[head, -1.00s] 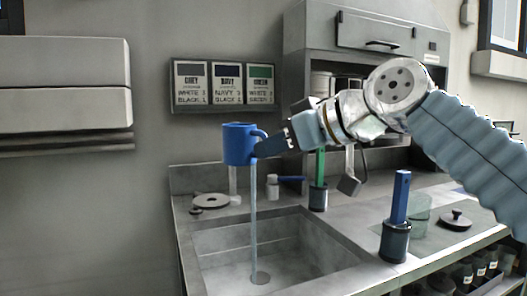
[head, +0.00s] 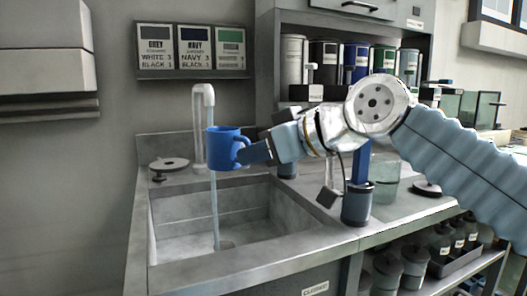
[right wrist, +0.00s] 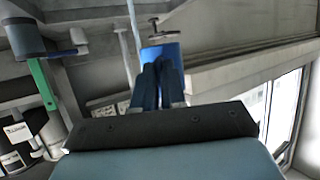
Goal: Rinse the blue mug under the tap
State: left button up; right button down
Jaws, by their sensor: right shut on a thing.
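The blue mug (head: 223,148) is upright in the air over the sink (head: 165,225), in front of the white tap (head: 203,110). My right gripper (head: 246,153) is shut on the mug's handle side, reaching in from the right. A thin water stream (head: 214,215) shows below the mug and falls into the basin. The mug hides part of the stream, so I cannot tell whether water enters it. In the right wrist view the mug (right wrist: 162,52) is beyond the closed fingers (right wrist: 158,85), with the stream (right wrist: 131,48) beside it. My left gripper is out of view.
A grey cup with a blue-handled tool (head: 357,205) stands on the counter right of the sink. Several coloured canisters (head: 355,62) fill the shelf behind.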

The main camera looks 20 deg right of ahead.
jog(key=w+f+p, duration=0.1)
jog(key=w+f, duration=0.1)
jog(key=w, duration=0.8)
jog(key=shift+w+a+f, duration=0.2)
jog(key=shift+w+f, duration=0.15)
jog(key=shift+w, duration=0.05)
jog(key=shift+s, duration=0.15)
dwell(3.0)
jog(key=s+b, duration=0.3)
jog(key=s, duration=0.5)
jog(key=shift+s+d, duration=0.15)
jog(key=shift+s, duration=0.2)
dwell(0.9)
jog(key=s+r+p, duration=0.4)
jog(key=s+r, duration=0.1)
jog(key=r, duration=0.1)
dwell(0.4)
